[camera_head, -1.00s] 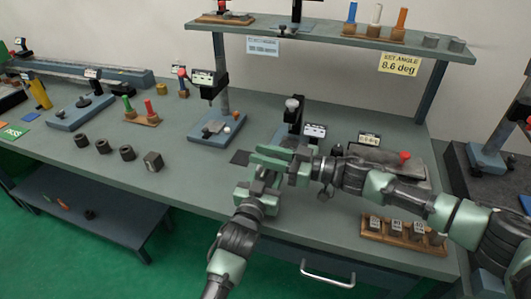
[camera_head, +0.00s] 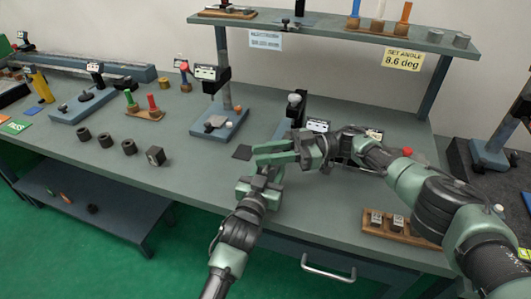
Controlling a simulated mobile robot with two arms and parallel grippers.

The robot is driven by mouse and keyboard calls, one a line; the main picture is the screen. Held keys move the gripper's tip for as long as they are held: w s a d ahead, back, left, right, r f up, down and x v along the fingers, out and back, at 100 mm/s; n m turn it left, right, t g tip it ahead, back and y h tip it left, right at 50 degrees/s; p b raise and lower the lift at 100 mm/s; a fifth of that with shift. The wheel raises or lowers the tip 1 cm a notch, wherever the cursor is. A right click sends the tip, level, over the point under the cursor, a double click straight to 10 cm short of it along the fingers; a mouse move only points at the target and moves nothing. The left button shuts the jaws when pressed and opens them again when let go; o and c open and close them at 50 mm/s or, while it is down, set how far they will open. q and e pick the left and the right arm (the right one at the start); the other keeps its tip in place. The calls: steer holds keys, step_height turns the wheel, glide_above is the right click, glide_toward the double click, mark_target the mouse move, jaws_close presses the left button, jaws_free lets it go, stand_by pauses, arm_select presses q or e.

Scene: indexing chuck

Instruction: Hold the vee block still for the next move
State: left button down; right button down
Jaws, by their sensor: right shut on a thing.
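My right gripper (camera_head: 277,153) reaches in from the right over the middle of the bench. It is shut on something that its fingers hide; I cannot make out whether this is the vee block. My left gripper (camera_head: 262,182) is just below it in the picture, close to the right fingers. Whether the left fingers are open or shut does not show clearly, nor whether the two grippers touch. I cannot pick out a vee block with certainty anywhere in view.
A dark square patch (camera_head: 242,152) lies left of the grippers. Behind them stands a gauge stand (camera_head: 294,108). A dark cube (camera_head: 155,156) and several dark round pieces sit to the left. A wooden rack (camera_head: 402,228) is at the right front. A shelf (camera_head: 330,32) spans the back.

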steer(key=shift+s+f, duration=0.1)
stand_by(0.3)
steer(key=c, duration=1.2)
jaws_free()
step_height(320, 180, up, 10)
steer(key=shift+r, duration=0.1)
steer(key=shift+o, duration=0.2)
steer(key=shift+a, duration=0.1)
